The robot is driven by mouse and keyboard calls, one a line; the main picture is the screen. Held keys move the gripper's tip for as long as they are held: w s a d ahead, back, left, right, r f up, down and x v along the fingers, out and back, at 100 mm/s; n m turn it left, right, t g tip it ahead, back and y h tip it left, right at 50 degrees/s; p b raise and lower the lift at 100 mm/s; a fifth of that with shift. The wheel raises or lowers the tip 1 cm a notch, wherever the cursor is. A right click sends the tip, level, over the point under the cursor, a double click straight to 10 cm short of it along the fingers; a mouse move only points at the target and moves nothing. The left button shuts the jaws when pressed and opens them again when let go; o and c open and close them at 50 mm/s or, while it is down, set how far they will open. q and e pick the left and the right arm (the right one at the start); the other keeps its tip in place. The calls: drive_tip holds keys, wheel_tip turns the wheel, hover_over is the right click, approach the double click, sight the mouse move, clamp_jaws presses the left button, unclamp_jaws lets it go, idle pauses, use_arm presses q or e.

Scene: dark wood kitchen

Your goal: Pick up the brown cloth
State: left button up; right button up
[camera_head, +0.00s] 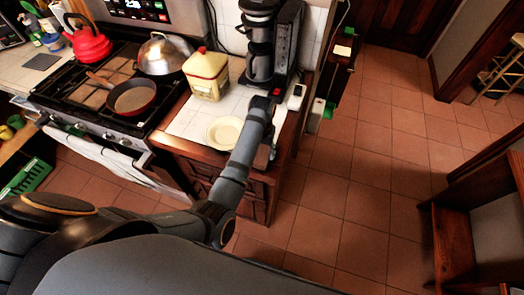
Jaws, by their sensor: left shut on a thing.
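My left arm reaches from the lower left to the end of the white-tiled counter. My left gripper (271,152) is at the counter's right edge, to the right of a cream plate, and is partly hidden by my own arm. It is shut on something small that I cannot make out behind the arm. I cannot clearly pick out a brown cloth anywhere in this view. My right gripper is not in view.
The cream plate (224,132), a yellow canister (206,76) and a black coffee maker (262,45) crowd the counter. The stove at left holds a pan (133,97), a domed lid (163,54) and a red kettle (88,42). The tiled floor (365,170) at right is clear.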

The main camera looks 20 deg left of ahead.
use_arm(q)
drive_tip(key=s+r+p, duration=0.1)
drive_tip(key=r+p, duration=0.1)
drive_tip(key=p, duration=0.1)
drive_tip(key=s+a+r+p, duration=0.1)
drive_tip(key=r+p, duration=0.2)
drive_tip(key=s+a+r+p, duration=0.1)
drive_tip(key=r+p, duration=0.1)
drive_tip(key=p, duration=0.2)
drive_tip(key=shift+s+r, duration=0.1)
drive_tip(key=shift+r, duration=0.15)
drive_tip(key=shift+s+a+r+b, duration=0.45)
drive_tip(key=shift+s+a+b, duration=0.1)
drive_tip(key=shift+s+b, duration=0.2)
drive_tip(key=s+a+r, duration=0.3)
drive_tip(key=s+a, duration=0.1)
drive_tip(key=s, duration=0.3)
drive_tip(key=shift+a+r, duration=0.25)
drive_tip(key=shift+r, duration=0.05)
